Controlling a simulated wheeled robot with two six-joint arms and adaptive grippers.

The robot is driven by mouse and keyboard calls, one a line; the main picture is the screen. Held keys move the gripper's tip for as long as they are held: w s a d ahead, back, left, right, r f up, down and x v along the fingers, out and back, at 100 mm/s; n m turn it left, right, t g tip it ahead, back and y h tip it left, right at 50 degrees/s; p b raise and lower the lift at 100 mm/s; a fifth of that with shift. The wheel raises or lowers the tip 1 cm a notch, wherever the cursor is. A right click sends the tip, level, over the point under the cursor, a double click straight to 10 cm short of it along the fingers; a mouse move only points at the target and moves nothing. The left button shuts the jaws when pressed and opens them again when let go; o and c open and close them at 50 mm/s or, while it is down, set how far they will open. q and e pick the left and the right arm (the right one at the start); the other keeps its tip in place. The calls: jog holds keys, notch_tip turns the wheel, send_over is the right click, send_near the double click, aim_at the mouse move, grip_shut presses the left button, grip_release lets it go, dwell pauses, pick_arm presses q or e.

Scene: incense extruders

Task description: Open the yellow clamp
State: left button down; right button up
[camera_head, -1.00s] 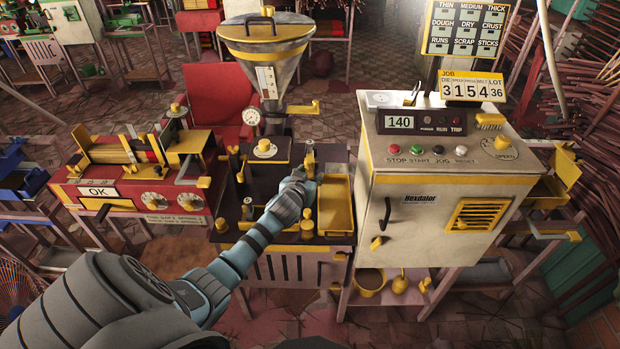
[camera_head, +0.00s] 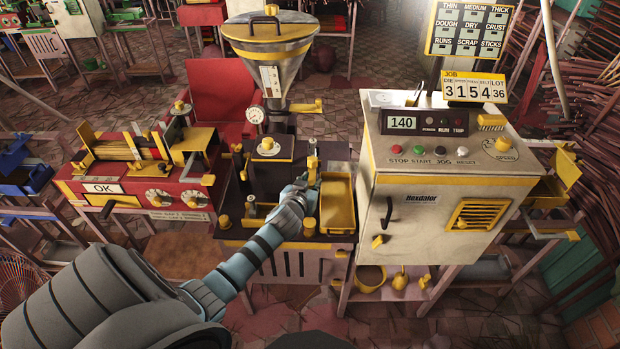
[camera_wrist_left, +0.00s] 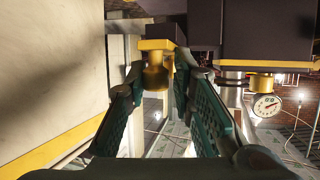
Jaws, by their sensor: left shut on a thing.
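The yellow clamp (camera_head: 312,163) stands upright on the dark top of the middle machine, left of a yellow tray. My left gripper (camera_head: 304,181) reaches it from the front, and its fingers are small and partly hidden in the head view. In the left wrist view, a rounded yellow piece of the clamp (camera_wrist_left: 156,74) sits between the two dark green finger pads of my left gripper (camera_wrist_left: 160,72). The gripper is shut on it. The far side of the clamp is hidden. My right gripper is not in view.
The yellow tray (camera_head: 338,204) is close on the right, beside the white control cabinet (camera_head: 420,225). A hopper (camera_head: 268,60) with a gauge (camera_head: 255,115) stands behind. A red machine (camera_head: 130,185) is on the left. Yellow knobs (camera_head: 309,227) stand near the gripper.

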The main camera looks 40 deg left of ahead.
pick_arm(q)
jog(key=c, duration=1.6)
grip_release()
jog(key=shift+d, duration=0.25)
jog(key=shift+o, duration=0.6)
jog(key=shift+w, duration=0.2)
jog(key=v, duration=1.2)
jog(key=shift+d, duration=0.1)
